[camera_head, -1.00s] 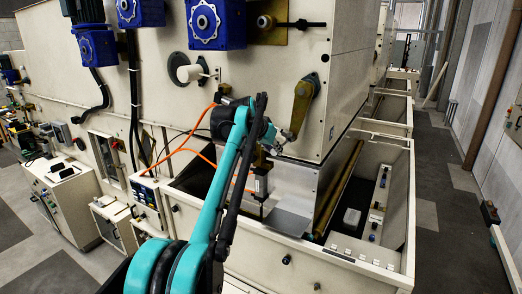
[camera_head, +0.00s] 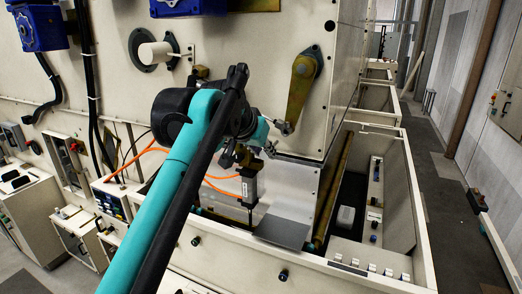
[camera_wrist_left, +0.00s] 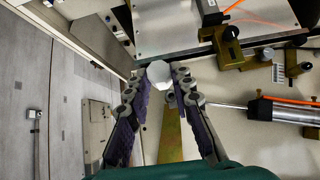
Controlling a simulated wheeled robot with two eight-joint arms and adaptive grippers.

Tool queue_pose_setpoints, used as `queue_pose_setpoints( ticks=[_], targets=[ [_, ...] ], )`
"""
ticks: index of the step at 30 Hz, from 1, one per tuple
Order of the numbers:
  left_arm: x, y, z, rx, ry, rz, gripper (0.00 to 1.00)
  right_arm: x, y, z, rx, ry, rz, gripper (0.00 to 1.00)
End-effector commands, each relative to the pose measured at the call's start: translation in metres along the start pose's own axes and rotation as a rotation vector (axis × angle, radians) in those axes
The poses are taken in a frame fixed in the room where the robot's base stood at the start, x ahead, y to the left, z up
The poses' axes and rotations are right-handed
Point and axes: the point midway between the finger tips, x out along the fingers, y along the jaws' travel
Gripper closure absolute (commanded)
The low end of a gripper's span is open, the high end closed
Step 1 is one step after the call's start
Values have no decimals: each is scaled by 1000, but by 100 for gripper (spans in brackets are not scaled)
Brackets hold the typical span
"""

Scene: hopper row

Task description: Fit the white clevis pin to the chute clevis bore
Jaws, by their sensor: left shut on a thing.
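The white clevis pin (camera_wrist_left: 159,73) shows as a round white end between the fingertips in the left wrist view. My left gripper (camera_wrist_left: 161,80) is shut on it. In the head view my left gripper (camera_head: 282,130) is beside the lower end of a brass-coloured lever (camera_head: 301,85), and the pin cannot be made out there. The lever also shows behind the fingers in the left wrist view (camera_wrist_left: 171,137). A cylinder (camera_wrist_left: 284,110) points its rod toward the right finger. The chute clevis bore cannot be made out. My right gripper is not in view.
Orange hoses (camera_head: 145,152) run to the cylinder (camera_head: 248,187) below my wrist. Brass brackets (camera_wrist_left: 226,46) stand close to the right of the fingers. A grey plate (camera_head: 283,231) and an open trough (camera_head: 405,220) lie below right.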

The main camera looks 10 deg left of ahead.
Motion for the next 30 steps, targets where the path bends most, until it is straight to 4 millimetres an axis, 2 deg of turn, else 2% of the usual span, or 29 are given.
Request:
queue_pose_setpoints(
  ticks=[4, 18, 30],
  targets=[
    [0, 0, -1, 0, 1, 0, 100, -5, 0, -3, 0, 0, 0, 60],
    [32, 0, -34, 0, 1, 0, 100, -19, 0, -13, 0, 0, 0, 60],
    [40, 0, -40, 0, 1, 0, 100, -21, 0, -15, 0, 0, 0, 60]
  ],
)
